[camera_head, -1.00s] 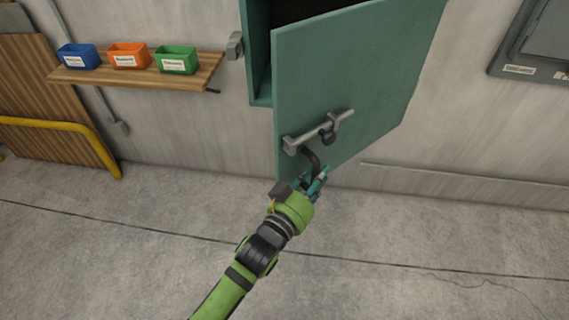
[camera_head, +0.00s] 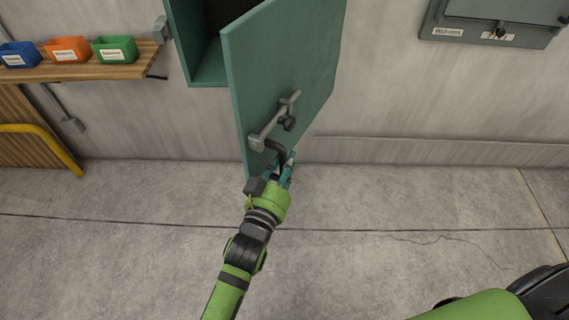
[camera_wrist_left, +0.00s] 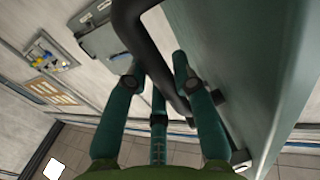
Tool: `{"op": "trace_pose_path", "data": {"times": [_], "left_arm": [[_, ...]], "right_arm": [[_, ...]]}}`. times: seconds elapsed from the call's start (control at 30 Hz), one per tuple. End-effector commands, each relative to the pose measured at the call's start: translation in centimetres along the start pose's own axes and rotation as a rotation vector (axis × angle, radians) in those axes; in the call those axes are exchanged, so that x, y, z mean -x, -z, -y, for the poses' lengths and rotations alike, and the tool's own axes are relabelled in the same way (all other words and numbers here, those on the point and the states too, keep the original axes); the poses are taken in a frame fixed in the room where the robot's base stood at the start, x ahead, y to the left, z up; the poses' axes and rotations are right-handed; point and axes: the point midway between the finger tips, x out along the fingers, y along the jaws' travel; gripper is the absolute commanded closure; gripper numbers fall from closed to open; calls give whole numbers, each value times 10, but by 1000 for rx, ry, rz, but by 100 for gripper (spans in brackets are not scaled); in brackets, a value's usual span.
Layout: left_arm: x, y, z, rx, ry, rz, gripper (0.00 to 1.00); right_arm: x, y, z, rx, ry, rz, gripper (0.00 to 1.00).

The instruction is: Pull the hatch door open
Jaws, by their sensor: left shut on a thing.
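The teal hatch door (camera_head: 285,75) stands open, swung out from its wall box (camera_head: 186,50), whose dark inside shows at the upper left of the door. A grey latch bar (camera_head: 272,122) crosses the door's face. A dark bent handle (camera_head: 276,149) sticks out near the door's lower edge. My left gripper (camera_head: 282,170) is shut on this handle. In the left wrist view, the handle (camera_wrist_left: 150,60) runs between the teal fingers, with the door (camera_wrist_left: 245,60) close on the right. My right gripper is not in view; only part of a green arm shows at the lower right.
A wooden shelf (camera_head: 100,72) at the left holds a blue bin (camera_head: 20,55), an orange bin (camera_head: 68,50) and a green bin (camera_head: 115,49). A grey wall panel (camera_head: 495,22) is at the upper right. The concrete floor (camera_head: 400,210) looks clear. A yellow rail (camera_head: 45,137) stands at the left.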

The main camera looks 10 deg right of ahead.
Motion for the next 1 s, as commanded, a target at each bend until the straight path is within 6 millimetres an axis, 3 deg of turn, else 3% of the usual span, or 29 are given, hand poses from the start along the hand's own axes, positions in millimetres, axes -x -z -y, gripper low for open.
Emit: {"op": "trace_pose_path", "data": {"times": [0.17, 0.2, 0.23, 0.67, 1.0], "left_arm": [[-2, 7, 0, -1, 0, -16, 100], [-2, 7, 0, -1, 0, -16, 66], [-2, 7, 0, -1, 0, -16, 63], [9, 2, 1, 1, 2, -5, 63], [77, 1, 0, 1, 0, -4, 63]], "right_arm": [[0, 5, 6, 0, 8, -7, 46], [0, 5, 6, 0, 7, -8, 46], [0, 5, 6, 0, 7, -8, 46], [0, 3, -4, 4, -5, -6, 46], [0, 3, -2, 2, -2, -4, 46]]}}
